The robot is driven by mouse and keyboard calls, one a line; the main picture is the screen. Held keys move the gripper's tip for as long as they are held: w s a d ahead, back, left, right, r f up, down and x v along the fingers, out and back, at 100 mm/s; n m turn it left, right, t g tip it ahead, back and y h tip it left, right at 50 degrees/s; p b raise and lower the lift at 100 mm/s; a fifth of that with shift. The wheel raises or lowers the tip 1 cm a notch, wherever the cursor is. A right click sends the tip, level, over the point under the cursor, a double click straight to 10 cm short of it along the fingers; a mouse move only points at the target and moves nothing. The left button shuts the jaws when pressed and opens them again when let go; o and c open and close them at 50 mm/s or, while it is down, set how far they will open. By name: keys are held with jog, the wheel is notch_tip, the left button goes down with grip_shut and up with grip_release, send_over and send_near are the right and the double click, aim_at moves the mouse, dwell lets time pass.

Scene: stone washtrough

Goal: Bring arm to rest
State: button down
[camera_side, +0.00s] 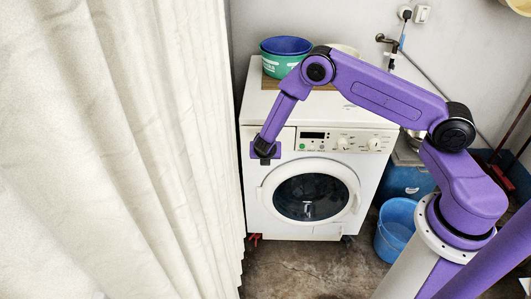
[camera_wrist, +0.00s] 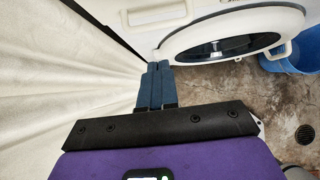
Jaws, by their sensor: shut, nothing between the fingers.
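My gripper (camera_side: 265,160) hangs at the end of my bent purple arm, in front of the upper left of a white washing machine (camera_side: 371,165). It points downward. In the wrist view my gripper (camera_wrist: 159,66) shows its two blue-grey fingers pressed together with nothing between them. The washing machine (camera_wrist: 165,20) is just beyond the fingertips in that view, with its round door (camera_wrist: 225,45) closed. I cannot tell whether the fingers touch the machine.
A cream curtain (camera_side: 120,150) hangs along the left, close to my gripper. A green basin (camera_side: 281,65) stands on the machine. A blue bucket (camera_side: 390,243) stands on the floor at its right. The concrete floor (camera_side: 300,270) in front is clear. A drain (camera_wrist: 304,134) shows in the wrist view.

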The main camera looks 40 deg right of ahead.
jog(key=s+a+r+m+g+y, duration=0.1)
jog(key=s+a+r+m, duration=0.3)
jog(key=s+r, duration=0.5)
jog(key=s+a+r+m, duration=0.3)
jog(key=s+r, duration=0.3)
jog(key=r, duration=0.5)
jog(key=s+d+r+m+g+y, duration=0.1)
jog(key=s+r+m+g+y, duration=0.1)
jog(key=s, duration=1)
jog(key=s+r+m+g+y, duration=0.2)
jog(key=s+r+m, duration=0.3)
jog(key=s, duration=0.7)
jog(key=shift+s+d+r+m+y, duration=0.25)
jog(key=shift+s+d+m+y, duration=0.05)
jog(key=shift+d+y, duration=0.1)
